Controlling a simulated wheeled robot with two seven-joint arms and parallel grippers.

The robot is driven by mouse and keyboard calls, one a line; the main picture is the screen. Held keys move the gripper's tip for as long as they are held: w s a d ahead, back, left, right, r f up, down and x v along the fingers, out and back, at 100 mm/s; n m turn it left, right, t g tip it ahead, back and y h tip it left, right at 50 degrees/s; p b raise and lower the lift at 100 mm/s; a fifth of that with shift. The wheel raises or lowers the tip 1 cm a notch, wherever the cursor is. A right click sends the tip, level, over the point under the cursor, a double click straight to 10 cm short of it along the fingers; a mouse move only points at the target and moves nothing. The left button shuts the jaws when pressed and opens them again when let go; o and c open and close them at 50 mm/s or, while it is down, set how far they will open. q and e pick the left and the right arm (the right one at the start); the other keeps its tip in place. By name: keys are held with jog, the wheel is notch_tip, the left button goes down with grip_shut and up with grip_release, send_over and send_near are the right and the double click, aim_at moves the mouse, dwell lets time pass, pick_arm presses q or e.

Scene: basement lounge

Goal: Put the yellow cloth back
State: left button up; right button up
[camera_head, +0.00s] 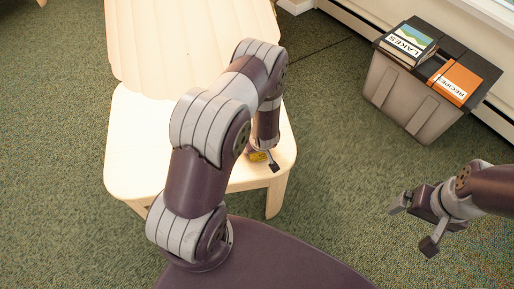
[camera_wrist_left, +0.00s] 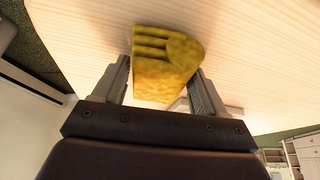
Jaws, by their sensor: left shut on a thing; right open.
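The yellow cloth (camera_wrist_left: 165,65) is a folded, rounded bundle. It sits between the two fingers of my left gripper (camera_wrist_left: 163,88) in the left wrist view, with the pale wooden seat surface (camera_wrist_left: 80,30) right by it. In the head view a small part of the cloth (camera_head: 259,156) shows at my left gripper (camera_head: 262,162), over the front right corner of the wooden chair seat (camera_head: 140,140). I cannot tell whether the cloth touches the wood. My right gripper (camera_head: 413,223) is open and empty over the green carpet at the right.
A grey bin (camera_head: 395,90) with a dark lid stands at the upper right. A Lakes book (camera_head: 408,45) and an orange recipe book (camera_head: 455,83) lie on it. The slanted wooden back (camera_head: 180,45) rises behind the seat. Carpet (camera_head: 340,150) between chair and bin is clear.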

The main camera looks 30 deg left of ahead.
pick_arm(q)
jog(key=shift+f, duration=0.1)
jog(key=shift+f, duration=0.15)
jog(key=o, duration=0.9)
